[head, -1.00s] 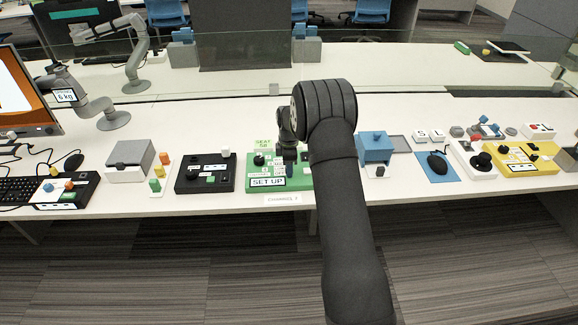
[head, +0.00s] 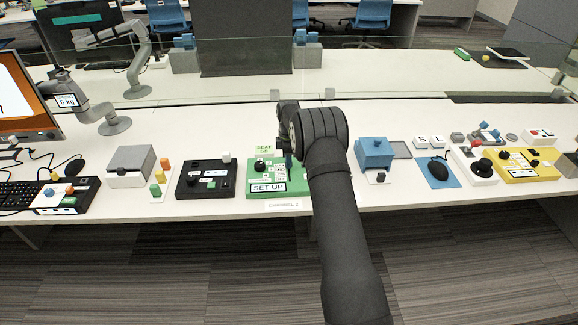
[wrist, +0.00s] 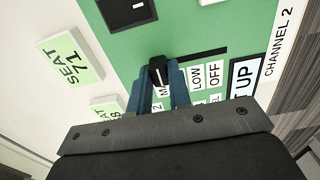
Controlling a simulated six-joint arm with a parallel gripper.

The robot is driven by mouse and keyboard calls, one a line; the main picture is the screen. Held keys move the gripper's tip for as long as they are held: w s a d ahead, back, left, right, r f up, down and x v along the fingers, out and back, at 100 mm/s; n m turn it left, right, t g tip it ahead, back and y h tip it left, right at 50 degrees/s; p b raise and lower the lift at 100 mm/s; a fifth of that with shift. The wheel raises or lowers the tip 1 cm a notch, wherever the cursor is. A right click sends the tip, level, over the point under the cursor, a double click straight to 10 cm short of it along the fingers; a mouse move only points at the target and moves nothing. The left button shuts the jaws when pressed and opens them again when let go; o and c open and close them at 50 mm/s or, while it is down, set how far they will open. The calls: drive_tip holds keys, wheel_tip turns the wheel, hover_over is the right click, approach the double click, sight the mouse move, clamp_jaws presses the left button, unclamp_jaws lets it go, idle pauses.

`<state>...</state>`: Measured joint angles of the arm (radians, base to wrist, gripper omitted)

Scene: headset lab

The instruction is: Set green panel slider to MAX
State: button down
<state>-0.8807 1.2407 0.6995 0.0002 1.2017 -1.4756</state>
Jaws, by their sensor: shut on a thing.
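The green panel (head: 295,189) lies on the white table, with a "SET UP" label at its front edge. It also fills much of the wrist view (wrist: 130,55). My gripper (wrist: 157,82) has blue fingers, shut on the black slider knob (wrist: 157,68) from both sides. The knob stands beside a label starting with "M", partly hidden by a finger. The bare slot runs right from the knob past the "LOW" and "OFF" labels.
A black panel (head: 204,179) stands close to the left of the green one. A blue box (head: 374,153) is to the right, beyond my arm. A "SEAT 71" card (wrist: 70,60) lies behind the panel. A "CHANNEL 2" label is on the table's front edge.

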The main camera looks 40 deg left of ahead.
drive_tip(key=shift+w+a+r, duration=0.1)
drive_tip(key=shift+w+a, duration=0.25)
drive_tip(key=shift+w, duration=0.1)
drive_tip(key=c, duration=1.3)
unclamp_jaws()
wheel_tip(320, 180, up, 17)
drive_tip(key=shift+r, duration=0.2)
drive_tip(key=shift+f, duration=0.1)
wheel_tip(320, 180, down, 18)
drive_tip(key=shift+r, duration=0.25)
drive_tip(key=shift+s, duration=0.1)
